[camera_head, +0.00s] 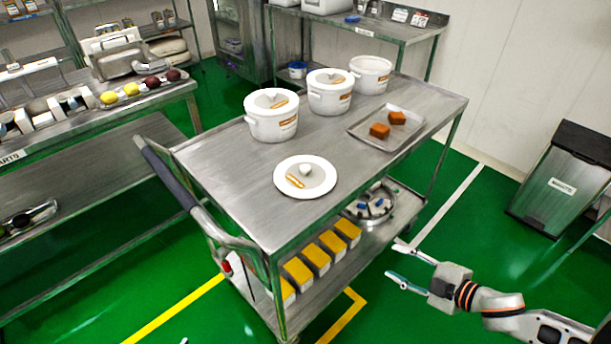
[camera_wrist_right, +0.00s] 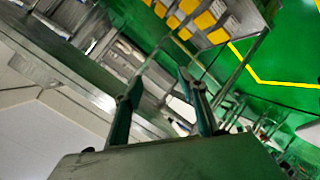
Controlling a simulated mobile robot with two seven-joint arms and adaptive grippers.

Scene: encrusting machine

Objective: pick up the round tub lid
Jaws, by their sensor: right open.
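My right gripper (camera_head: 398,264) is open and empty, out to the right of the cart and apart from the lid. In the right wrist view its two fingers (camera_wrist_right: 160,85) stand apart with nothing between them, and the lid does not show there.
Two lidded white tubs (camera_head: 271,125) (camera_head: 330,101) and an open tub (camera_head: 371,83) stand behind the lid. A tray (camera_head: 372,143) holds two brown blocks. Yellow-topped boxes (camera_head: 313,255) sit on the lower shelf. A bin (camera_head: 560,185) stands right; floor between is clear.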

